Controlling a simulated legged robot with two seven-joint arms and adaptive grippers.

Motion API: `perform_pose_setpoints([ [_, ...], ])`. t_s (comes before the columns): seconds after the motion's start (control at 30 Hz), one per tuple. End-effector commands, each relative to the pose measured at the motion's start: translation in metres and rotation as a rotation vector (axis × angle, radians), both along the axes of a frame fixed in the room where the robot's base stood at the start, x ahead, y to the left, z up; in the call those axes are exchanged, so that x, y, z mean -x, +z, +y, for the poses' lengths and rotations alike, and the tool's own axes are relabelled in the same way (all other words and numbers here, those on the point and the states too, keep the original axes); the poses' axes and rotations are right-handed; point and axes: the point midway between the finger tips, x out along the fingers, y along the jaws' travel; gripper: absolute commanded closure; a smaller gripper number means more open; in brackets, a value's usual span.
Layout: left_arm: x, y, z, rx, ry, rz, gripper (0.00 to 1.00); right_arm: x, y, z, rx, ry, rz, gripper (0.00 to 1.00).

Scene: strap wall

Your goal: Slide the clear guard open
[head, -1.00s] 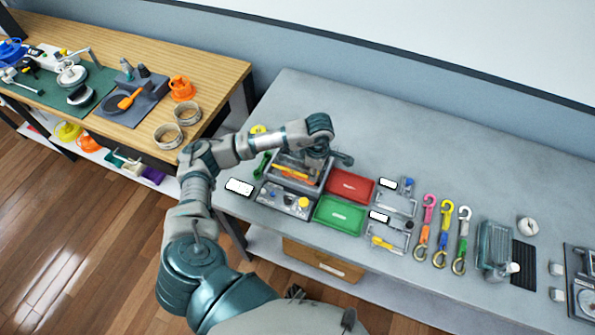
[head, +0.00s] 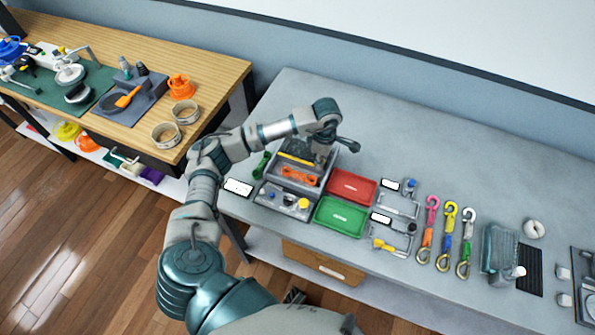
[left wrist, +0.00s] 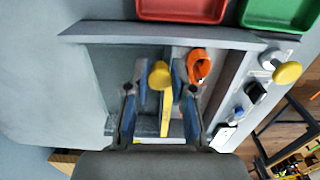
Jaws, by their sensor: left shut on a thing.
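My left gripper (head: 321,158) is over the back of the grey open-topped box (head: 268,181). In the left wrist view its two fingers (left wrist: 160,85) are closed in on a round yellow knob (left wrist: 160,74). The clear guard (left wrist: 108,85) seems to be the see-through panel over the back part of the box; its edges are hard to make out. An orange tool (head: 299,177) lies in the front part of the box, and a yellow bar (head: 294,158) shows further back. My right gripper is not in view.
A red tray (head: 351,186) and a green tray (head: 340,217) sit right of the box. A control panel (head: 285,200) with a yellow knob (left wrist: 287,72) is in front. Hooks (head: 445,235) lie further right. The bench behind the box is clear.

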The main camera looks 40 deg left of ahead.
Motion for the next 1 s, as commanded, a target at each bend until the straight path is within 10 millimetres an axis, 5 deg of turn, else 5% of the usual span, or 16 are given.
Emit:
perform_pose_setpoints([
  [0.8,-0.01,-0.007,0.002,-0.001,-0.004,0.012,0.87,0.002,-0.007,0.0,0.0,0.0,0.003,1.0],
  [0.9,-0.01,-0.007,0.002,-0.002,-0.004,0.011,0.58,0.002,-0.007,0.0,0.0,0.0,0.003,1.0],
  [1.0,-0.01,-0.007,0.002,-0.002,-0.004,0.011,0.58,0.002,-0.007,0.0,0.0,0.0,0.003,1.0],
])
